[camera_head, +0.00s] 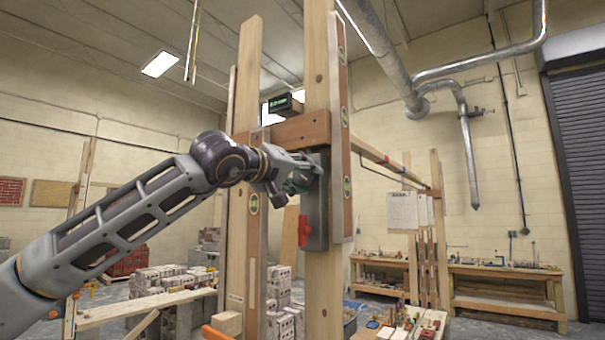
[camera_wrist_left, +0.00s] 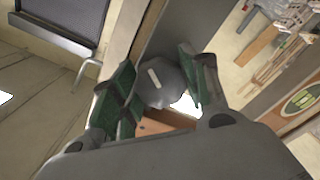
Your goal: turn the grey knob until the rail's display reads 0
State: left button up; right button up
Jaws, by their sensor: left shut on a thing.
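The grey knob (camera_wrist_left: 160,84), with a white mark on its face, sits between the green finger pads of my left gripper (camera_wrist_left: 157,72) in the left wrist view. My left gripper (camera_head: 300,181) is shut on the knob, in front of the grey metal housing (camera_head: 316,222) on the right post; it hides the knob in the head view. The reddish-brown rail (camera_head: 300,130) crosses between two wooden posts. Its small black display (camera_head: 283,103) sits above it with green characters too small to read. My right gripper is not in view.
A red lever (camera_head: 304,231) sticks out of the housing just below my gripper. Wooden posts stand on both sides, the right post (camera_head: 322,290) close by. Stacked blocks (camera_head: 165,280) and a workbench (camera_head: 510,280) lie farther back.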

pick_arm(q)
jog(key=shift+f+m, duration=0.2)
jog(key=shift+m, duration=1)
jog(key=shift+w, duration=0.1)
jog(key=shift+d, duration=0.1)
jog(key=o, duration=1)
jog(key=shift+r, duration=0.1)
jog(key=shift+v, duration=6.1)
